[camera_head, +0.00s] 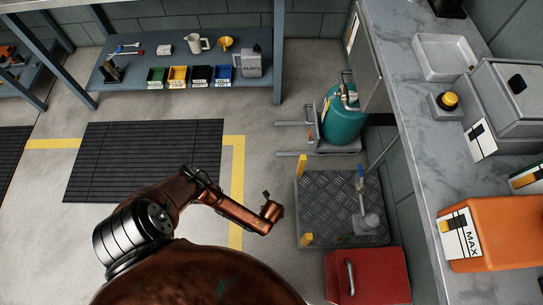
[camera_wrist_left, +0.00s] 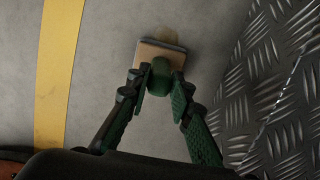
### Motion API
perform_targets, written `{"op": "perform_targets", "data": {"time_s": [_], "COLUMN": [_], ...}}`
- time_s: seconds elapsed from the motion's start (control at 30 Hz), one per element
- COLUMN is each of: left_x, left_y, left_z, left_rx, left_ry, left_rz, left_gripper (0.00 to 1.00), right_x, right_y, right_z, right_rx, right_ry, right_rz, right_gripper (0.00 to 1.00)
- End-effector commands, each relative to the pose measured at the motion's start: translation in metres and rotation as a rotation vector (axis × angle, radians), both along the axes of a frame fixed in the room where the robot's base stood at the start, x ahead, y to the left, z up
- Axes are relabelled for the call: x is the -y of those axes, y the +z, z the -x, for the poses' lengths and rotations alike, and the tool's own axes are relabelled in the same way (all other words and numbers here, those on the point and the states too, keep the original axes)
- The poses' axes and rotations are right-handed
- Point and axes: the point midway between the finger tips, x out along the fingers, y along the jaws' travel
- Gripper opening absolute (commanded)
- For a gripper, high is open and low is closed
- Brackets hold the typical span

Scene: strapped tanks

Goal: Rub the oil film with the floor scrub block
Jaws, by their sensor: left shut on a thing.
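My left gripper (camera_wrist_left: 161,85) is shut on the green knob of the floor scrub block (camera_wrist_left: 163,53), which shows in the left wrist view as a tan body with a dark far edge. The block is at or just above the grey floor; I cannot tell whether it touches. A faint brownish patch, seemingly the oil film (camera_wrist_left: 158,29), shows on the floor just beyond the block and is partly hidden by it. In the head view my left arm reaches over the floor between the yellow line and the tread plate; its gripper and the block are not clear there. My right gripper is not in view.
The tread plate (camera_head: 318,204) with yellow posts and a blue-handled tool (camera_head: 367,220) lies right of the arm. A red box (camera_head: 385,276) is nearer. A teal tank (camera_head: 342,117) stands behind. A black mat (camera_head: 145,160) lies left, beyond the yellow line (camera_head: 237,170).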

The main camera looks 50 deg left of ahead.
Motion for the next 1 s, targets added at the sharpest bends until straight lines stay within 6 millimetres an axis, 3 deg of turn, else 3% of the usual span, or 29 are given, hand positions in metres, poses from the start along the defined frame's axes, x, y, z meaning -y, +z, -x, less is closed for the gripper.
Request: {"op": "perform_targets", "data": {"time_s": [0.5, 0.87, 1.0], "left_x": [-0.055, -0.057, -0.057], "left_y": [-0.002, 0.000, 0.009], "left_z": [-0.041, -0.043, -0.044], "left_rx": [0.000, 0.001, 0.003], "left_ry": [0.000, 0.000, 0.001], "left_rz": [-0.004, -0.003, -0.002], "left_gripper": [0.01, 0.01, 0.01], "right_x": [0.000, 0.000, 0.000], "right_y": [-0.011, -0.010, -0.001], "right_z": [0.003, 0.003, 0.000], "right_rx": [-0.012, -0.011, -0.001], "right_ry": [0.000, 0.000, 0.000], "right_rz": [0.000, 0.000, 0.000], "right_gripper": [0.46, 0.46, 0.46]}}
